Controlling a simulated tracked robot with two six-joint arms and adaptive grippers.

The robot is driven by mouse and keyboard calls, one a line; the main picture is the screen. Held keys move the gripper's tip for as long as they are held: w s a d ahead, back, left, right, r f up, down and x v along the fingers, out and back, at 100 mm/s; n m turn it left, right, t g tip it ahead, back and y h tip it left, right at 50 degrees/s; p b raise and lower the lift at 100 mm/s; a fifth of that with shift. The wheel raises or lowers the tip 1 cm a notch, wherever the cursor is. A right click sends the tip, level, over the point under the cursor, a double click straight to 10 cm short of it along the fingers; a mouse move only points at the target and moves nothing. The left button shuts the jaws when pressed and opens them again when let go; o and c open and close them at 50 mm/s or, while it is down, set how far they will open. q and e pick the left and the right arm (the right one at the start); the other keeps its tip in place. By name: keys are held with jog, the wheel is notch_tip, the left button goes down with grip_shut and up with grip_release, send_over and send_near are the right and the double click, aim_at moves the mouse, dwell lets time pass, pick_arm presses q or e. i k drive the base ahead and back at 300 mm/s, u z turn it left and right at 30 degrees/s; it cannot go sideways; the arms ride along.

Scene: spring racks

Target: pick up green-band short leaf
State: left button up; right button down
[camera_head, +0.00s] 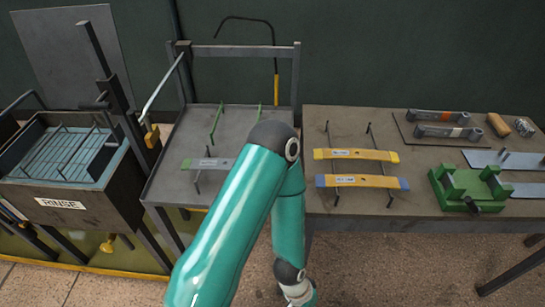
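The arm rises from the bottom edge, bends near the bench, and runs back down to a wrist at the bottom. No gripper fingers show, and no gripper is near the leaf.
A green fixture (470,188) and grey spring parts (440,116) stand further right. A rinse tank (65,165) is at left.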

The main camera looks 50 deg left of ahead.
aim_at(188, 164)
jog(key=u, duration=0.65)
jog(key=i, duration=0.1)
jog(key=z, duration=1.35)
jog(key=k, duration=1.65)
jog(key=u, duration=0.95)
jog(key=i, duration=0.75)
jog(key=u, duration=0.1)
